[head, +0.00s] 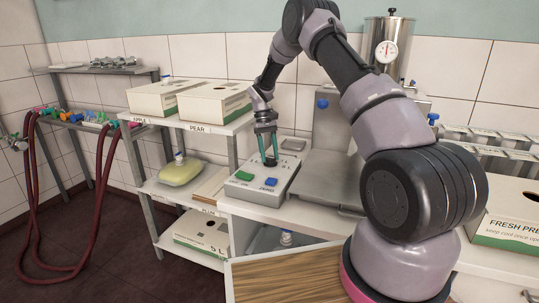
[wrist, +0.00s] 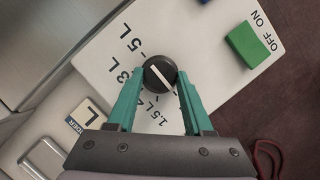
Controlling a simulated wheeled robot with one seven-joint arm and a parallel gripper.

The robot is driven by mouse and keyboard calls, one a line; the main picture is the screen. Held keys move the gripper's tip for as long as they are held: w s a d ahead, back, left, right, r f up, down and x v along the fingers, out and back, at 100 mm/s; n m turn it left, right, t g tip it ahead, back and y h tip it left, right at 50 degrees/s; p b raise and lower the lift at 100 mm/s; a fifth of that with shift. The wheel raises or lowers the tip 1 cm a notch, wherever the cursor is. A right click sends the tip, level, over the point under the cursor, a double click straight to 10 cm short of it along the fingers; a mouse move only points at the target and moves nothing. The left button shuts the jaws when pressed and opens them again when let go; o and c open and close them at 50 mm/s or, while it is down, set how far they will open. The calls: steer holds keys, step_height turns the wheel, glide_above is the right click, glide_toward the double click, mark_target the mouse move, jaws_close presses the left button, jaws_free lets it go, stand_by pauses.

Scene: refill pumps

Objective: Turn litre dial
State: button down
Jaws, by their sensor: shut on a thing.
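The litre dial (wrist: 160,72) is a round black knob with a white line across it, set on a pale control panel (wrist: 200,40). The line lies diagonally, from upper left to lower right in the wrist view; I cannot tell which end points. Printed marks 5 L, 3 L and 1.5 L stand around its left and lower side. My gripper (wrist: 158,88) has its green fingers shut on the dial, one on each side.
A green OFF/ON switch (wrist: 250,44) sits on the panel, with a blue button (head: 270,182) beside it in the head view. A metal plate (head: 325,172) lies right of the panel. White boxes (head: 213,103) stand on the shelf behind left. Red hoses (head: 75,260) hang at far left.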

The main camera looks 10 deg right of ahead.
steer(key=shift+c, duration=1.5)
jaws_free()
steer(key=shift+r, duration=0.1)
steer(key=d+v, duration=0.1)
steer(key=v, duration=0.9)
steer(key=shift+w+a+r, duration=0.2)
steer(key=shift+a+r, duration=0.1)
steer(key=shift+a, duration=0.2)
steer(key=shift+r, duration=0.1)
